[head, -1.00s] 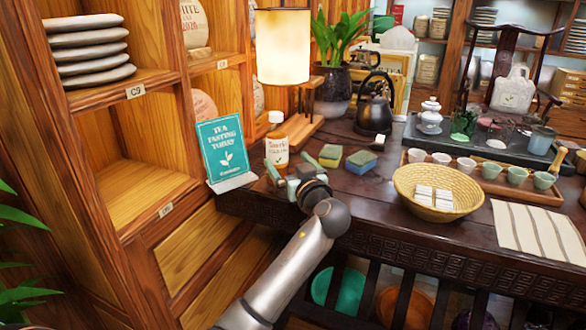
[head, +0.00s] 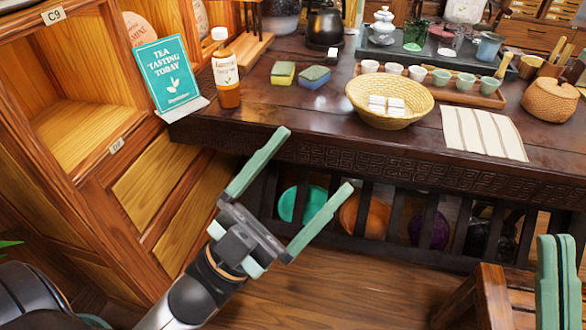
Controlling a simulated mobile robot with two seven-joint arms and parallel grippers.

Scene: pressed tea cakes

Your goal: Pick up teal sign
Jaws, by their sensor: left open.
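The teal sign (head: 168,78) reads "Tea Tasting Today" and stands upright in a white base (head: 184,110) at the left end of the dark table. My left gripper (head: 316,159) is open and empty, in front of the table edge, right of and lower than the sign in the picture. Its two green fingers point up and to the right, well apart from the sign. My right gripper (head: 559,275) shows at the right edge with green fingers close together, partly cut off. Whether it is shut is unclear.
A bottle with an orange lower part (head: 226,72) stands just right of the sign. Two sponges (head: 283,74) and a woven basket (head: 388,100) lie farther right. A wooden shelf unit (head: 75,140) borders the sign on the left. A wooden chair or stool (head: 490,297) stands at lower right.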

